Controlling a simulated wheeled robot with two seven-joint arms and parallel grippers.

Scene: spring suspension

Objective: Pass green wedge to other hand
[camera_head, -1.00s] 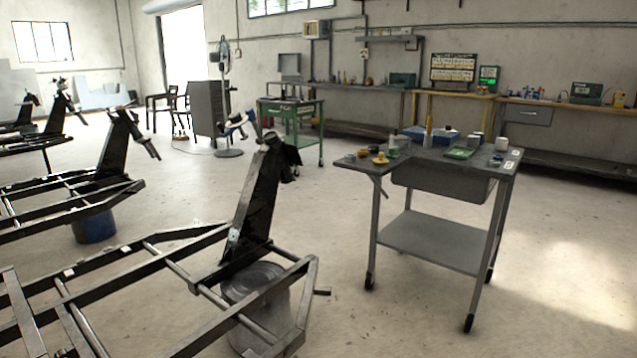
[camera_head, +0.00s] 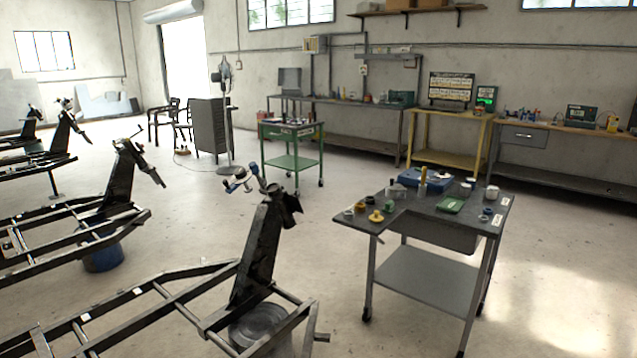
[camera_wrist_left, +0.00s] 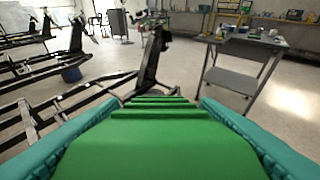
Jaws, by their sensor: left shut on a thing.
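In the left wrist view, the green wedge (camera_wrist_left: 160,150) fills the lower middle of the picture, with stepped ridges at its far end. My left gripper (camera_wrist_left: 158,128) has its two teal fingers pressed against the wedge's sides and is shut on it. The wedge is held up in the air, with the floor and black frames behind it. Neither gripper shows in the head view. My right gripper is in none of the views.
A grey wheeled table (camera_head: 468,222) with small parts and a blue box (camera_head: 420,178) stands at the right. Black welded frames (camera_head: 262,245) take up the left and front. A green cart (camera_head: 292,150) stands behind. Open floor lies between them.

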